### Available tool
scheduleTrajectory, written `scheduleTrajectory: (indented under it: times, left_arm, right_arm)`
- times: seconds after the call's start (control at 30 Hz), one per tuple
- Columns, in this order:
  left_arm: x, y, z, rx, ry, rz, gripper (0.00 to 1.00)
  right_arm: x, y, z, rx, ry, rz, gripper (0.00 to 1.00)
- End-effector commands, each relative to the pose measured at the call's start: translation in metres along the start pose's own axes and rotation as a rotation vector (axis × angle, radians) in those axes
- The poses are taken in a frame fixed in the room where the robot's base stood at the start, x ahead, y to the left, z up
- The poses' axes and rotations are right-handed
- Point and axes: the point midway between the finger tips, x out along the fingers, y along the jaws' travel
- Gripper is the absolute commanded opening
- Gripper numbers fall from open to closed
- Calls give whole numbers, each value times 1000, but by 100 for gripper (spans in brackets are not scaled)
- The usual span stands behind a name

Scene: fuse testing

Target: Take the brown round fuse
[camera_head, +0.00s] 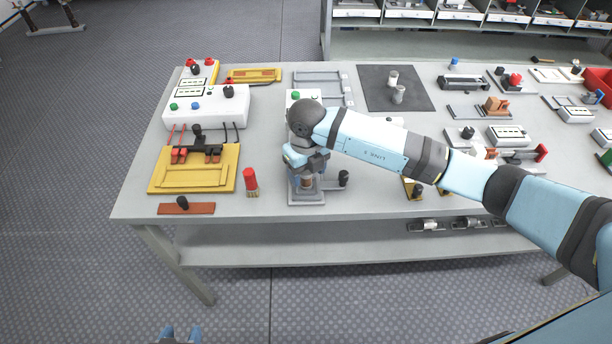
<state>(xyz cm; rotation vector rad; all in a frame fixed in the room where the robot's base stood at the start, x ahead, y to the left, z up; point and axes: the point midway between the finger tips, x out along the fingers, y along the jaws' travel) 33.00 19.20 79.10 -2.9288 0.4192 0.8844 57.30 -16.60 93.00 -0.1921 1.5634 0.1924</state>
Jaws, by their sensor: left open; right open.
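A small brown round piece (307,183), which looks like the brown round fuse, stands upright in a grey fixture (306,199) near the table's front edge. My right gripper (307,172) is directly above it, pointing down, with its fingers around or just over its top. I cannot tell whether they touch it. The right gripper is open, and my wrist hides part of the fixture.
A black-handled lever (343,178) is right beside the fixture. A red-capped cylinder (251,182) and a yellow board (194,178) are to the left. A white box (206,105) stands behind the board. Several devices crowd the table's right side, partly behind my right arm.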

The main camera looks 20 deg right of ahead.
Motion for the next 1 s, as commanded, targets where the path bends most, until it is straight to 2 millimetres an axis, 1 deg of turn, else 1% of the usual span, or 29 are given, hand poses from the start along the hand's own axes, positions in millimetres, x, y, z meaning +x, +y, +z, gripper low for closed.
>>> scheduleTrajectory:
  times: [0.03,0.1,0.3,0.33,0.37,0.4,0.47,0.5,0.53,0.57,0.83,1.0]
  left_arm:
    - [-1,0,0,1,-1,0,54]
    - [-1,0,1,2,-3,0,54]
    - [0,-1,3,3,-6,-1,54]
    - [0,-1,3,3,-6,-1,54]
    - [0,-1,3,3,-6,-1,54]
    - [0,-1,3,3,-6,-1,54]
    - [0,-1,3,3,-6,-1,54]
    - [0,-1,3,3,-6,-1,54]
    - [0,-1,3,3,-6,-1,54]
    - [0,-1,3,3,-5,-1,54]
    - [-1,-1,-1,3,1,-1,54]
    - [-1,-1,0,3,1,-1,54]
  right_arm:
    - [7,0,0,1,1,0,63]
    - [13,0,0,1,0,-1,63]
    - [14,0,0,0,-1,0,63]
    - [14,0,0,0,-1,0,58]
    - [14,0,0,0,-1,0,51]
    - [14,0,0,0,-1,0,42]
    - [14,0,0,0,-1,0,28]
    - [14,0,0,0,-1,0,19]
    - [14,0,0,0,-1,0,12]
    - [14,0,0,0,-1,0,8]
    - [13,0,0,0,-2,0,8]
    - [4,0,1,0,-4,-1,8]
